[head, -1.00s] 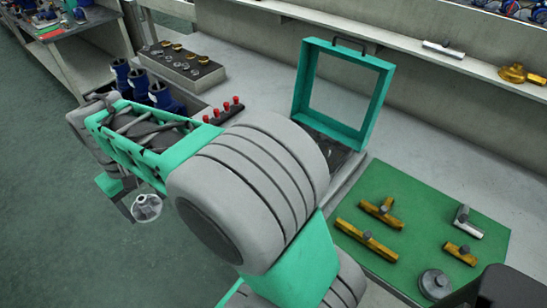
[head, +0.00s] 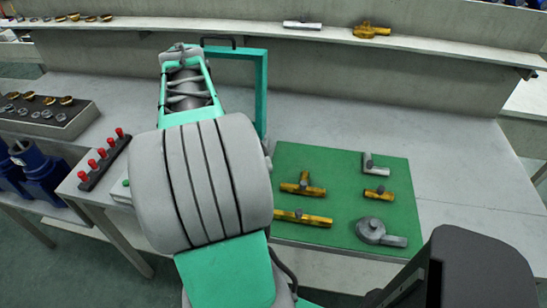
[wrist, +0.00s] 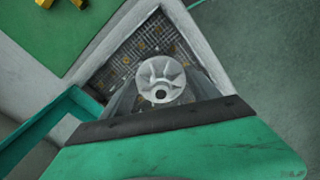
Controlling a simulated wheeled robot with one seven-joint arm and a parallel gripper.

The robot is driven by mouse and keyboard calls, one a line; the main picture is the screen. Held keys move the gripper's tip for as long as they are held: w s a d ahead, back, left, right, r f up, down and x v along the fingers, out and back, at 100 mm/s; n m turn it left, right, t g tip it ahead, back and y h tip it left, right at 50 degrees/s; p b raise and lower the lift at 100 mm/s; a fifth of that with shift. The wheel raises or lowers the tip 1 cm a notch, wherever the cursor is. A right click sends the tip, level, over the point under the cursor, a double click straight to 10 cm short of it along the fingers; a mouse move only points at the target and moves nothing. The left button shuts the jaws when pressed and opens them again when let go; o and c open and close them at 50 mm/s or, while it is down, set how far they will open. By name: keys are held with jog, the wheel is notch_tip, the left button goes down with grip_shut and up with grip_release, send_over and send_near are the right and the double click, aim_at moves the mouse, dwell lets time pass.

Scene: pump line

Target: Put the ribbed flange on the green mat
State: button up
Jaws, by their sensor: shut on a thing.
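The ribbed flange (wrist: 161,73), a small silver ribbed disc with a dark centre hole, sits between the fingers of my gripper (wrist: 163,88) in the wrist view. My gripper is shut on it. The flange and my gripper's fingertips are hidden in the head view behind my arm. The green mat (head: 345,165) lies on the bench right of my arm in the head view. Its corner also shows at the upper left of the wrist view (wrist: 75,45). The flange is apart from the mat, over a dark mesh surface in a pale frame.
Brass fittings (head: 302,218), silver fittings (head: 374,165) and a grey round part (head: 371,230) lie on the mat. A teal upright frame (head: 261,95) stands left of it. Left are red-topped pegs (head: 102,154) and a parts tray (head: 50,118). The mat's upper left is bare.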

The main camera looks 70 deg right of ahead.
jog(key=s+d+m, duration=0.1)
jog(key=s+d, duration=0.5)
jog(key=s, duration=0.3)
jog(key=s+d+m, duration=0.1)
jog(key=s+d, duration=0.4)
jog(key=s, duration=0.4)
jog(key=p, duration=0.1)
send_over(308, 158)
jog(key=f, duration=0.8)
jog(key=shift+a, duration=0.35)
jog(key=shift+d+f, duration=0.2)
jog(key=shift+f, duration=0.15)
jog(key=shift+d+f, duration=0.15)
jog(key=shift+f, duration=1.55)
jog(key=shift+f, duration=0.1)
jog(key=o, duration=1.6)
jog(key=shift+f, duration=0.1)
